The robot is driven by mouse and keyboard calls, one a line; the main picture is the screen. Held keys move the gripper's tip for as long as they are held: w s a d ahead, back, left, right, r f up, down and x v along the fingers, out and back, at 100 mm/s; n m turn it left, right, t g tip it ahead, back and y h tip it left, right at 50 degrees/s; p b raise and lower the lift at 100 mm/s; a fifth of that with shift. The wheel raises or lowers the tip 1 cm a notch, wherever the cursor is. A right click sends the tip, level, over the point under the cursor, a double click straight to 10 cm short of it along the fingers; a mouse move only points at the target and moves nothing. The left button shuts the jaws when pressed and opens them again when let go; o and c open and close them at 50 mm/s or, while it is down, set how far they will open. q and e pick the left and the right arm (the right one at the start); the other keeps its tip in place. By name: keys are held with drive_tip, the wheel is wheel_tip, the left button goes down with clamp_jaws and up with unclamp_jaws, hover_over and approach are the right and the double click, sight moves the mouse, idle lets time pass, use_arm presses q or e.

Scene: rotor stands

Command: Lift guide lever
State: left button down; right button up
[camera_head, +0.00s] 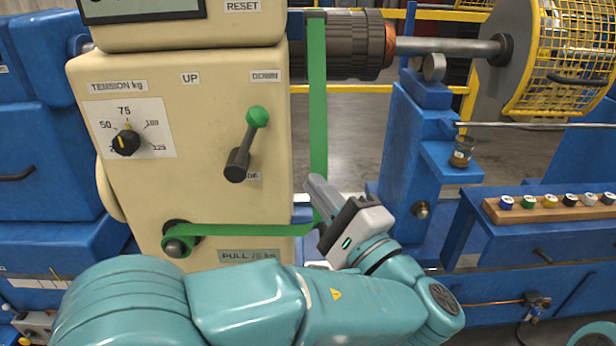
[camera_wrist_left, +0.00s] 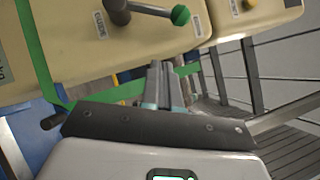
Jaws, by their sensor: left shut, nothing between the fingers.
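The guide lever (camera_head: 246,146) is a dark arm with a green knob on the front of a cream control box (camera_head: 200,200). It points up and to the right, towards a label at the box's upper right. The lever also shows at the top of the left wrist view (camera_wrist_left: 150,10). My left gripper (camera_head: 315,183) is shut and empty, to the right of and below the lever, apart from it and close to the green strap. Its fingers show in the left wrist view (camera_wrist_left: 164,72), below the lever. My right gripper is not in view.
A green strap (camera_head: 317,110) hangs beside the box's right edge and turns left to a roller (camera_head: 178,246). A tension dial (camera_head: 126,141) sits left of the lever. A yellow mesh guard (camera_head: 565,60) and a rack of small spools (camera_head: 550,203) stand at right.

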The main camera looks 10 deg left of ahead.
sight(247, 142)
use_arm(q)
drive_tip(key=w+a+r+p, duration=0.2)
drive_tip(key=w+a, duration=0.3)
drive_tip(key=a, duration=0.4)
drive_tip(key=shift+r, duration=0.7)
drive_tip(key=shift+a, duration=0.1)
drive_tip(key=shift+s, duration=0.15)
